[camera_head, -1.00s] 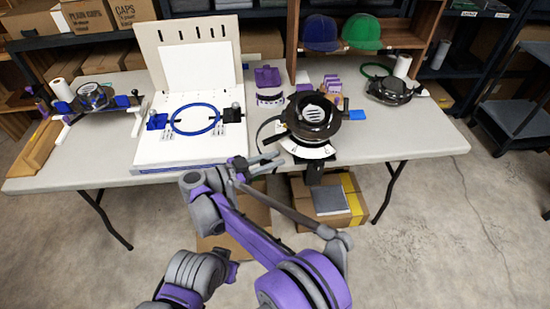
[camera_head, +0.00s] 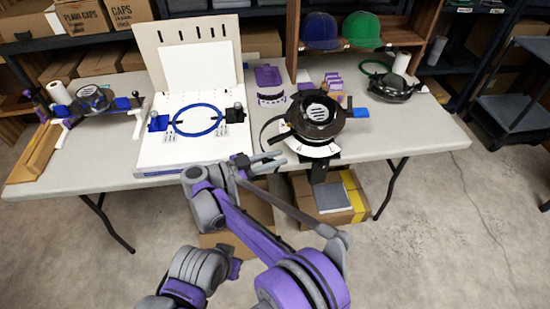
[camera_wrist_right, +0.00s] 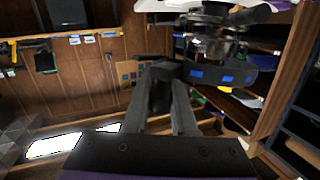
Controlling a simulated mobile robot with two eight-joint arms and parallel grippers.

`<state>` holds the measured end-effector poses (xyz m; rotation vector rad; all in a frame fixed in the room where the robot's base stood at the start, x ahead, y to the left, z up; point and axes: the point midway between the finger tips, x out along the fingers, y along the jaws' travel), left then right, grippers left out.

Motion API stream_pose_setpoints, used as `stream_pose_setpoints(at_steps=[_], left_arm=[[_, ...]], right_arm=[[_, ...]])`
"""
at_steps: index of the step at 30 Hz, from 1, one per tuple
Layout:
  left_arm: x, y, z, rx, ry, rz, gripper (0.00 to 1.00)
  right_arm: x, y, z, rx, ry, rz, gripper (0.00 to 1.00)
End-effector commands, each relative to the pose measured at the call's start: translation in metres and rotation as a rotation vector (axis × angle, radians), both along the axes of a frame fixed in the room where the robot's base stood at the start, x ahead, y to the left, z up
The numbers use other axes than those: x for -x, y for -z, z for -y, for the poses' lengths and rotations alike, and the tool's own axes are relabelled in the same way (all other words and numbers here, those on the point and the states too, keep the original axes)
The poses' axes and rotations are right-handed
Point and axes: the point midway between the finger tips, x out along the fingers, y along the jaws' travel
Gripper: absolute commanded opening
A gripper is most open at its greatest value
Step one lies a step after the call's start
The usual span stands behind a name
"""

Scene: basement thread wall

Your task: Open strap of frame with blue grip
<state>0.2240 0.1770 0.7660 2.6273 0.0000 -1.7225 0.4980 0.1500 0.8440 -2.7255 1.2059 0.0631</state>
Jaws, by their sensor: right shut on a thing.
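The round black cap frame with a blue grip (camera_head: 361,112) stands on the table at right of centre; its dark ring (camera_head: 318,116) has a white plate below it. A thin black strap (camera_head: 264,131) bows out from its left side. My right gripper (camera_head: 278,159) is at the table's front edge, just left of and below the frame. In the right wrist view its fingers (camera_wrist_right: 165,82) are closed on a dark piece, which looks like the strap's end; the fingers hide part of it. My left gripper is not in view.
A white board with a blue hoop (camera_head: 199,134) stands left of the gripper. Another frame (camera_head: 92,101) is at the far left, and a dark cap-shaped one (camera_head: 394,88) at the back right. Purple pieces (camera_head: 269,76) lie behind. The table's right front (camera_head: 415,135) is clear.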

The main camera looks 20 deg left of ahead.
Motion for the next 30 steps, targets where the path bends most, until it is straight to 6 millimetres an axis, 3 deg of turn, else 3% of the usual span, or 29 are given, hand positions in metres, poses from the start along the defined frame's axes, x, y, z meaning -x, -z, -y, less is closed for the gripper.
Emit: stream_pose_setpoints(at_steps=[1, 3, 14, 30], left_arm=[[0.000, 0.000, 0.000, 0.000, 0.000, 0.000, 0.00], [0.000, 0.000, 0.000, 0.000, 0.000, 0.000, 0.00], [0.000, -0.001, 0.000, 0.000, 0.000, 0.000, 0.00], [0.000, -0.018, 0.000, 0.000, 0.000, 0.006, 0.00]], right_arm=[[0.000, 0.000, 0.000, 0.001, 0.001, -0.001, 0.26], [0.000, 0.000, 0.000, 0.001, 0.001, -0.001, 0.38], [0.000, -0.005, 0.000, 0.000, 0.000, 0.000, 0.38], [0.000, -0.093, 0.000, 0.000, 0.000, 0.000, 0.38]])
